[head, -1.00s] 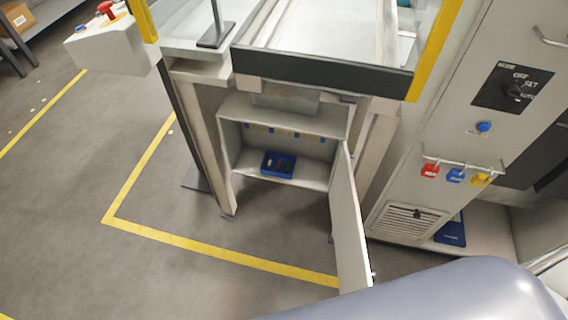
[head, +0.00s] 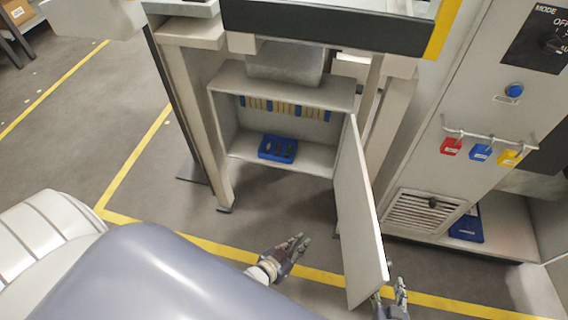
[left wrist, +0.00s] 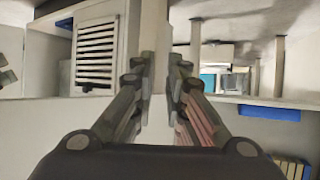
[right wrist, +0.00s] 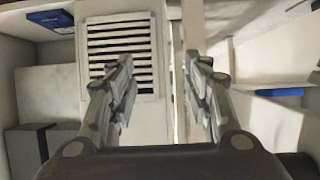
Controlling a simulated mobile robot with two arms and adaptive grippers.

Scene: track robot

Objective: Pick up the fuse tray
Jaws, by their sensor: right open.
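The fuse tray (head: 278,148) is a small blue tray with dark items in it. It sits on the shelf of the open cabinet (head: 236,140) in the head view. A blue edge that looks like it also shows at the right of the left wrist view (left wrist: 270,112). My left gripper (head: 303,240) is open and empty, in front of the cabinet and left of its door, well short of the tray. My right gripper (head: 397,286) is open at the door's lower outer edge, partly hidden by the door. Its fingers (right wrist: 158,62) are apart with the door's edge seemingly between them.
The open cabinet door (head: 358,220) stands between my grippers. Coloured fuses (head: 285,108) line the cabinet's back wall. A machine panel with red, blue and yellow tags (head: 481,152) and a vent (head: 425,211) stands at right. Blue item (head: 467,226) lies below. Floor before the cabinet is clear.

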